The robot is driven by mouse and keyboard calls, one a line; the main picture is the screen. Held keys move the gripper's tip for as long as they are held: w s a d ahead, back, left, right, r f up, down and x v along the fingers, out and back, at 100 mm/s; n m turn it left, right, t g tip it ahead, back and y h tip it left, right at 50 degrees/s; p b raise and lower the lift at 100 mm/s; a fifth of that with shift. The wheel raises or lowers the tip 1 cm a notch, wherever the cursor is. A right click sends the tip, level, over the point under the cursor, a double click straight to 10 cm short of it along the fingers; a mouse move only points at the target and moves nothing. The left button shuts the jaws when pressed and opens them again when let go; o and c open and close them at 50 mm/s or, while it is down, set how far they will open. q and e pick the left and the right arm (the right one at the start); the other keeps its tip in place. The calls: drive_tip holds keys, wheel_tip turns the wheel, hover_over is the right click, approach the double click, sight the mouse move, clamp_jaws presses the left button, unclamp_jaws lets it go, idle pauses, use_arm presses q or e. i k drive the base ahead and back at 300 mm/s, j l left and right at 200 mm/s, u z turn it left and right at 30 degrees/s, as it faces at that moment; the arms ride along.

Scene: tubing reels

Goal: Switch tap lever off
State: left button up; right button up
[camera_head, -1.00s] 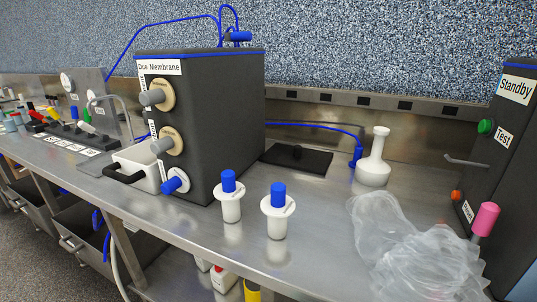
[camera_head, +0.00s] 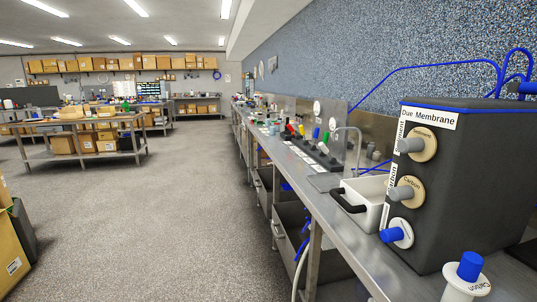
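A thin metal gooseneck tap (camera_head: 357,132) rises from the bench beside the dark box, at right of centre. I cannot make out which part is its lever. The dark box labelled Due Membrane (camera_head: 468,185) carries two beige round fittings with grey knobs and a lower blue knob (camera_head: 391,235). Neither of my grippers is in view.
A white tray with a black handle (camera_head: 366,194) sits between tap and box. A white, blue-topped container (camera_head: 466,275) is near the bottom right. Open grey floor (camera_head: 170,220) runs along the bench's left. Cardboard boxes (camera_head: 10,245) stand at lower left.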

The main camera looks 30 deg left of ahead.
sight(321, 145)
drive_tip(key=u, duration=0.6)
drive_tip(key=i+j, duration=0.7)
drive_tip(key=j, duration=0.2)
drive_tip(key=i+j+z, duration=0.1)
drive_tip(key=i+j, duration=0.65)
drive_tip(key=j, duration=0.15)
drive_tip(key=i+j+z, duration=0.1)
drive_tip(key=i+j, duration=0.2)
drive_tip(key=j, duration=0.15)
drive_tip(key=i+j, duration=0.35)
drive_tip(key=j, duration=0.15)
drive_tip(key=i+j, duration=0.35)
drive_tip(key=j+z, duration=0.05)
drive_tip(key=j, duration=0.05)
